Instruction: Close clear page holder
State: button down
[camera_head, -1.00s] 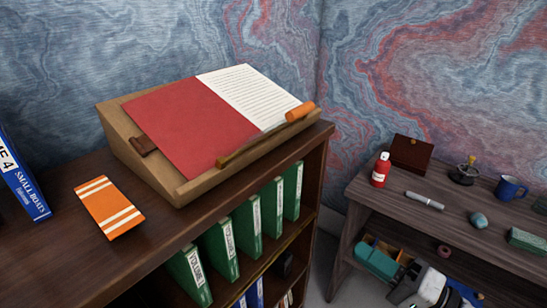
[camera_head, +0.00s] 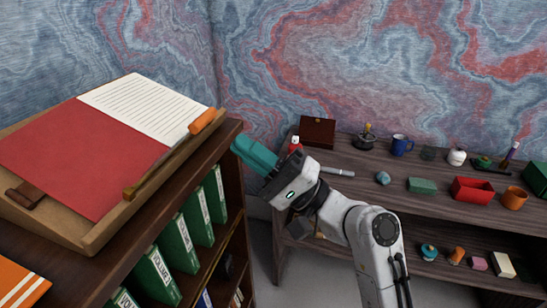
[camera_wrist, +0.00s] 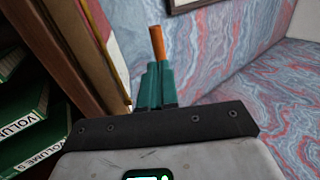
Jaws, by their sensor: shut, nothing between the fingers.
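The page holder (camera_head: 165,158) is a narrow brownish bar along the lower edge of the sloped wooden book stand (camera_head: 62,222). An orange handle (camera_head: 203,120) sits near its right end. An open book with a red left page (camera_head: 85,155) and a lined white page (camera_head: 150,108) lies on the stand. My gripper (camera_head: 237,144) has teal fingers, shut and empty, just right of the shelf's right end and a little right of the orange handle. In the wrist view, the orange handle (camera_wrist: 157,42) shows just beyond my fingertips (camera_wrist: 155,68). I cannot tell whether they touch.
The dark bookcase top (camera_head: 105,255) holds the stand and an orange striped item (camera_head: 18,285). Green binders (camera_head: 175,245) fill the shelf below. A wooden side table (camera_head: 345,185) with several small items, such as a blue mug (camera_head: 402,145), stands behind my arm at right.

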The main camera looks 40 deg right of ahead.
aim_at(210, 121)
jog(key=shift+p+x, duration=0.7)
jog(key=shift+x, duration=1.55)
jog(key=shift+r, duration=0.15)
